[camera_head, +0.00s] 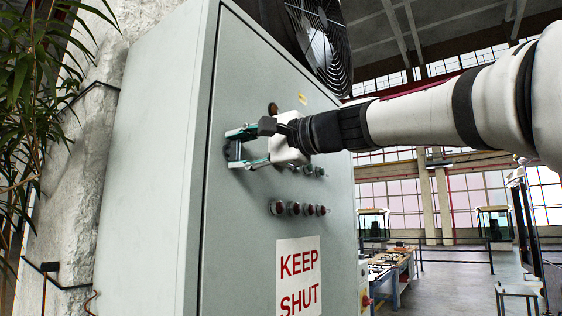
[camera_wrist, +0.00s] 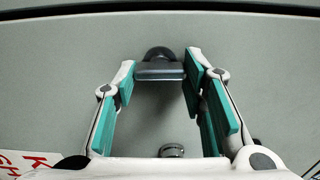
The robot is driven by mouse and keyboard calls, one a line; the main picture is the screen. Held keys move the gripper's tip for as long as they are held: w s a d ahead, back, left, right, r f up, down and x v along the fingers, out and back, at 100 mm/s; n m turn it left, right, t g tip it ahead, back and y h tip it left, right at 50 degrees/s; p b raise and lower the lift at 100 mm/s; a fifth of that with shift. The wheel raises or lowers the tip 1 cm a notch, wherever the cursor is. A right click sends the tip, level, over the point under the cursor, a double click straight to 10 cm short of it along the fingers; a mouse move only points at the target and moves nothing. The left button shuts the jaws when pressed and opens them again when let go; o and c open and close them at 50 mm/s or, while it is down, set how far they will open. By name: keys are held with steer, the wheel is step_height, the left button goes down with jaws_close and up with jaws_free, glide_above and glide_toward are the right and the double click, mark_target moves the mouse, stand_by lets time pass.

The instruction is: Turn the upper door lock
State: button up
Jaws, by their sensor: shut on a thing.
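The upper door lock is a dark grey knob with a flat bar-shaped grip (camera_wrist: 160,70) on the grey-green cabinet door (camera_head: 240,240). In the head view the lock (camera_head: 229,151) is partly hidden by my fingers near the door's left edge. My gripper (camera_head: 245,148) reaches in from the right. Its teal-padded fingers are closed on the lock's grip from both sides, as the wrist view shows with the gripper (camera_wrist: 160,75) around it. The grip lies roughly level across the wrist picture.
Two rows of small round buttons, the lower one clear (camera_head: 298,208), sit on the door. A "KEEP SHUT" sign (camera_head: 299,275) is below them. A fan (camera_head: 322,45) stands above the cabinet. A plant (camera_head: 35,95) is at the left.

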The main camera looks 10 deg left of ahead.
steer(key=o, duration=1.2)
steer(key=shift+c, duration=0.2)
steer(key=v, duration=1.2)
steer(key=shift+f, duration=0.1)
steer(key=s+d+f+n+h, duration=0.1)
steer(key=s+d+f+h, duration=0.4)
steer(key=d+f, duration=0.4)
steer(key=s+d+f+n+h+b, duration=0.1)
steer(key=s+d+f+h, duration=0.5)
steer(key=f, duration=1.5)
steer(key=s+d+f+n+g+h+b, duration=0.1)
steer(key=s+d+f+h, duration=0.4)
steer(key=d+f, duration=0.7)
step_height(320, 180, down, 4)
steer(key=shift+s+r+n+h, duration=0.1)
steer(key=shift+s+n+h, duration=0.2)
steer(key=shift+s+n, duration=0.45)
